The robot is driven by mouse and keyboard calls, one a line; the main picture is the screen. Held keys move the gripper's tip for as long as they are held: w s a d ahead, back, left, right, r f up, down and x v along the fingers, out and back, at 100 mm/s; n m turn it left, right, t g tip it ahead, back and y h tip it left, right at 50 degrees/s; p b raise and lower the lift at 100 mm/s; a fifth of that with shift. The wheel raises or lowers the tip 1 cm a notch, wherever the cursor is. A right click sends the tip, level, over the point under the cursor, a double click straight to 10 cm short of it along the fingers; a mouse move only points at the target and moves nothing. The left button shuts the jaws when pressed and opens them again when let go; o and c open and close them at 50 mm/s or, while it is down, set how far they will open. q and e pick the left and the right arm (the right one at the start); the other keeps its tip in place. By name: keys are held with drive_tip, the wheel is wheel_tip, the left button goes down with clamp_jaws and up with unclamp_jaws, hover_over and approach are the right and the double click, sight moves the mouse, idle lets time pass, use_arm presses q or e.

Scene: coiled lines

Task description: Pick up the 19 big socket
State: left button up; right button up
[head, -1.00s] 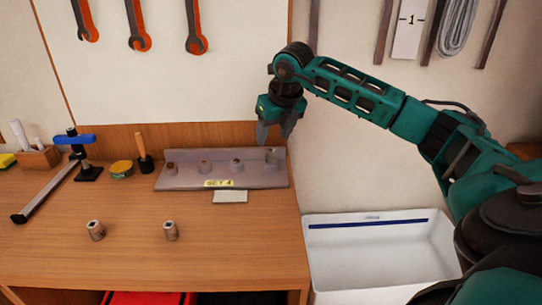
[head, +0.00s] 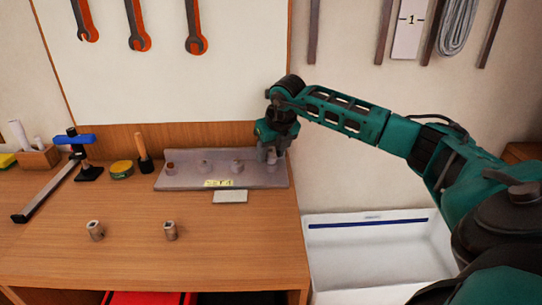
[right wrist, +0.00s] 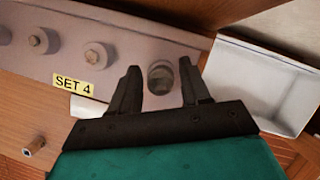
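A grey metal socket-like piece (right wrist: 161,80) sits at the right-end position of the grey rack (right wrist: 200,42) marked SET 4; no size mark is readable on it. My right gripper (right wrist: 160,72) is open, its two fingers on either side of this piece with gaps showing. In the head view my right gripper (head: 268,156) is low over the right end of the rack (head: 215,182) and partly hides the piece. Two loose metal sockets lie on the bench, one at left (head: 95,230) and one nearer the middle (head: 170,230). My left gripper is not in view.
Other rack positions hold short pegs (right wrist: 98,54). A small pale plate (head: 230,196) lies before the rack. A white bin (head: 375,218) is right of the bench. A wooden-handled tool (head: 144,160), round tin (head: 121,169) and clamp (head: 50,188) stand left.

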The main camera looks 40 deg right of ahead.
clamp_jaws()
drive_tip(key=shift+r, duration=0.1)
